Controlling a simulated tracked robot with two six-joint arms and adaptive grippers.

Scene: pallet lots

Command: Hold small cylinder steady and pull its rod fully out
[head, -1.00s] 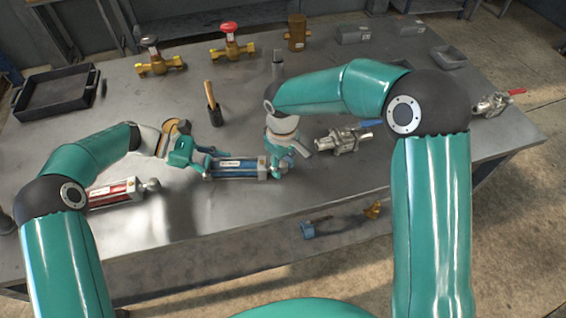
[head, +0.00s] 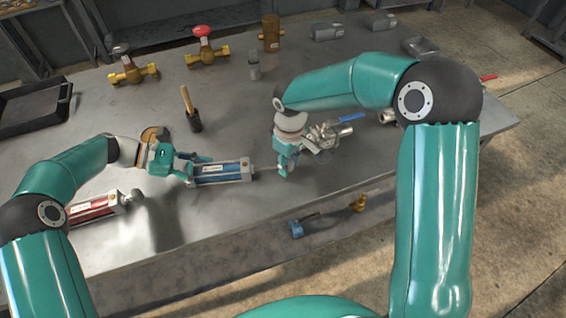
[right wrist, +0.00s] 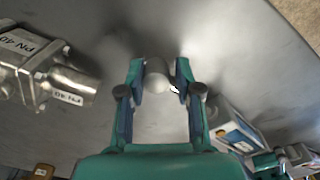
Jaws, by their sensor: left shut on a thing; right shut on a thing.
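The small cylinder has a blue body (head: 222,172) and lies sideways at the middle front of the table in the head view. Its thin rod (head: 262,169) shows, extended from the right end. My left gripper (head: 190,169) is shut on the left end of the cylinder. My right gripper (head: 285,167) is shut on the rod's end, apart from the body. In the right wrist view the grey rod end (right wrist: 157,75) sits between the fingertips, and the cylinder body (right wrist: 235,128) shows at lower right. The thin part of the rod is hidden there.
A red cylinder (head: 93,208) lies near my left forearm. A steel valve with a blue handle (head: 326,134) stands close behind my right gripper. A wooden-handled tool (head: 190,110) stands behind the cylinder. The table's front edge is near.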

